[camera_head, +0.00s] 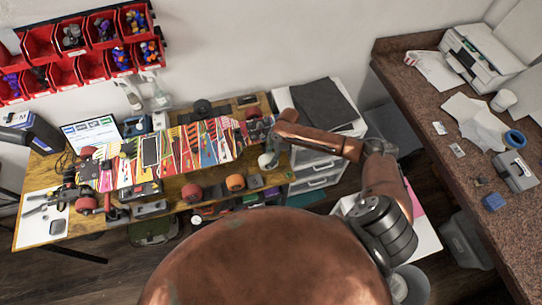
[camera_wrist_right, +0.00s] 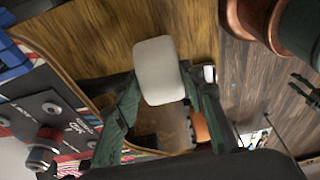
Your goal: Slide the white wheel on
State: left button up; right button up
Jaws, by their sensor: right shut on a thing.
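The white wheel (camera_wrist_right: 158,70) is held between the two green fingers of my right gripper (camera_wrist_right: 160,92) in the right wrist view. In the head view the right gripper (camera_head: 270,148) is at the right end of the bench, with the white wheel (camera_head: 264,160) pale beneath it. The colourful skateboard deck (camera_head: 208,143) lies graphic side up on the bench. A dark truck plate with bolts (camera_wrist_right: 55,108) and a metal end piece (camera_wrist_right: 42,152) show left of the wheel, apart from it. My left gripper is not in view.
A red wheel (camera_head: 191,193) and an orange wheel (camera_head: 235,183) stand along the front of the wooden bench (camera_head: 170,188). Tools lie on a white mat (camera_head: 42,228) at left. White drawers (camera_head: 318,178) stand right of the bench. Red bins (camera_head: 72,37) hang behind.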

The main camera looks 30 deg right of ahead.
dwell(0.7)
jog(key=shift+w, duration=0.2)
dwell(0.5)
jog(key=o, duration=1.3)
jog(key=shift+c, duration=0.2)
jog(key=shift+c, duration=0.3)
jog(key=shift+s, duration=0.1)
jog(key=shift+c, duration=1.2)
jog(key=shift+r, duration=0.1)
